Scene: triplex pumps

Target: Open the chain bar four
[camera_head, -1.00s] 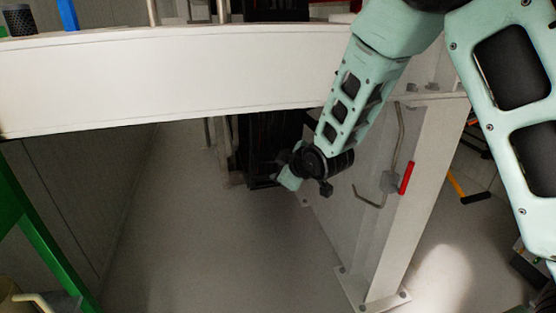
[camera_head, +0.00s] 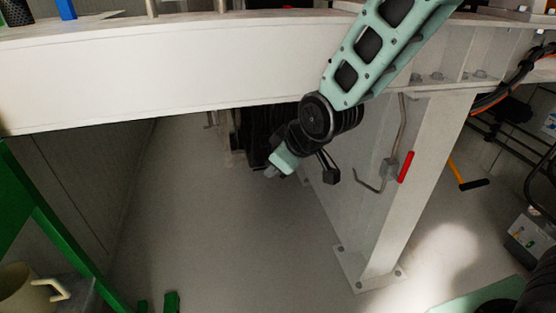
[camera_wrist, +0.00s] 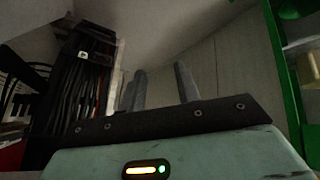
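No part in view is clearly marked as chain bar four, so I cannot tell which one it is. A bent grey rod (camera_head: 402,125) with a red grip (camera_head: 405,167) is on the white support leg (camera_head: 415,200), right of my gripper. My gripper (camera_head: 272,172) hangs below the white beam, left of the leg and apart from the red grip. In the wrist view, the two grey fingers of my gripper (camera_wrist: 162,78) stand apart with nothing between them.
The white beam (camera_head: 160,70) spans above my gripper. A green frame (camera_head: 50,235) stands at the left. Dark hoses (camera_wrist: 85,75) show in the wrist view. A yellow bar with a black end (camera_head: 468,184) is beyond the leg. The floor (camera_head: 220,240) below is mostly clear.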

